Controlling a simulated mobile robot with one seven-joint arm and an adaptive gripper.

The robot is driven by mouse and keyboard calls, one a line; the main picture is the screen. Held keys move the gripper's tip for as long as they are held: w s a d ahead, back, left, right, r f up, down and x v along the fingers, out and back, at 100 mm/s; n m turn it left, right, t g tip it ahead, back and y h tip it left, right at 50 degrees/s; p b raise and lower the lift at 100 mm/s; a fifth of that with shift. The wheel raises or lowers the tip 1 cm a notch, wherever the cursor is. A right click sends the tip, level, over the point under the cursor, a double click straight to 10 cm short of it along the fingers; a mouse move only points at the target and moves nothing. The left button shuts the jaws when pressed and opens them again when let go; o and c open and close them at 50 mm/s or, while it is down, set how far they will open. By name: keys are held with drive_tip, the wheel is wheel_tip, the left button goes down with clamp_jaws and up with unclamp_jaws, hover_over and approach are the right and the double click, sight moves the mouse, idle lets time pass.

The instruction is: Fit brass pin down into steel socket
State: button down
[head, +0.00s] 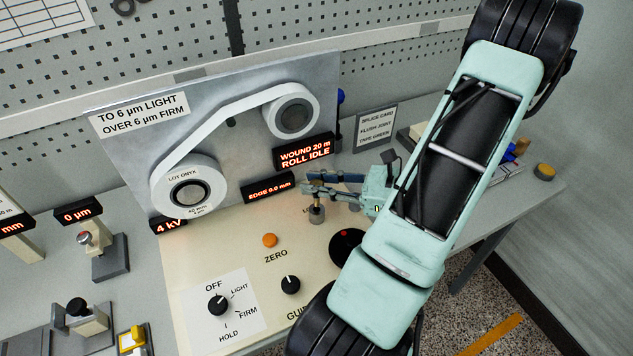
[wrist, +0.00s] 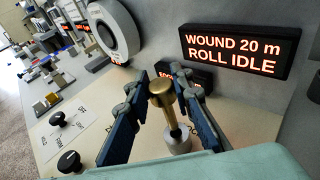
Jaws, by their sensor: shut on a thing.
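My gripper (head: 318,184) is shut on the brass pin (wrist: 161,92), with a blue-padded finger on each side of it in the wrist view (wrist: 150,88). The pin has a wide rounded head and a narrower shaft pointing down. The steel socket (wrist: 178,140) is a short grey cylinder on the cream panel, below the pin; it also shows in the head view (head: 317,214). The pin's lower end lines up closely with the socket's top. I cannot tell whether it is just above, touching or inside the socket.
The cream panel (head: 222,255) carries an orange button (head: 270,240), black knobs (head: 218,304) and a dark round disc (head: 346,246). Behind stands the grey spindle board (head: 235,125) with two rolls. The EDGE display (head: 268,187) and WOUND display (head: 304,151) stand close to my gripper.

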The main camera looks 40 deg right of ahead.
sight(317, 205)
drive_tip(key=shift+f+b, duration=2.05)
drive_tip(key=shift+f, duration=0.65)
drive_tip(key=c, duration=1.6)
unclamp_jaws()
drive_tip(key=v, duration=1.2)
drive_tip(key=shift+r, duration=0.15)
drive_tip(key=shift+w, duration=0.1)
